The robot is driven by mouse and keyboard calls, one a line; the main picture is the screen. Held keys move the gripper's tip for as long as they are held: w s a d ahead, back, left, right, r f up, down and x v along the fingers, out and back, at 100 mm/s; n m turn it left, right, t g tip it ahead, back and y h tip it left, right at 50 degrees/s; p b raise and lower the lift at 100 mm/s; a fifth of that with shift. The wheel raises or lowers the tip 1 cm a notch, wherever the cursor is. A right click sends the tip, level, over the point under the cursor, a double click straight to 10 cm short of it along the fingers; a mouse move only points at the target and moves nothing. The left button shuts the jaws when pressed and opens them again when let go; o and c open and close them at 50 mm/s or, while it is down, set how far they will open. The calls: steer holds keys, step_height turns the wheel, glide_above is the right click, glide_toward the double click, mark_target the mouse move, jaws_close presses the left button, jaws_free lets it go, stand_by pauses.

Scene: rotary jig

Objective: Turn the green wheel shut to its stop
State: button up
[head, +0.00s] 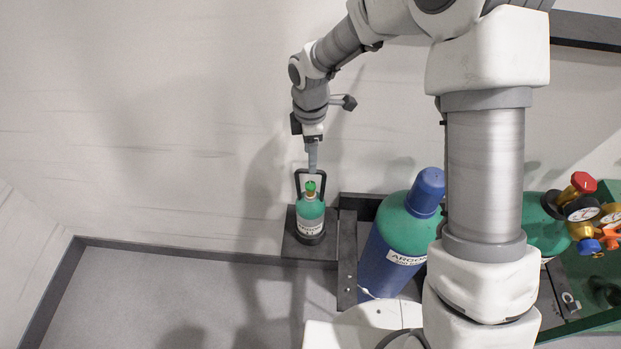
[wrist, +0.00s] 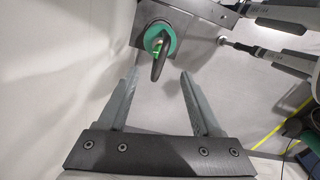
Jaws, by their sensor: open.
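The green wheel (head: 310,186) sits on top of a small teal gas bottle (head: 310,212) with a white label. In the wrist view the green wheel (wrist: 156,44) is partly hidden by a dark curved guard (wrist: 160,62). This guard (head: 297,184) also shows as a black frame around the bottle's top in the head view. My gripper (head: 312,170) points down just above the wheel. I cannot tell the exact gap.
The bottle stands on a dark bracket (head: 293,246) by the pale wall (head: 150,130). A large blue cylinder (head: 385,255) with a teal shoulder stands to the right. Further right is a gauge set with a red knob (head: 583,182). Grey floor (head: 170,300) at left is clear.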

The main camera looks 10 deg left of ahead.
mark_target(311, 185)
step_height(311, 185, down, 11)
steer(key=shift+r, duration=0.2)
jaws_close()
stand_by(0.4)
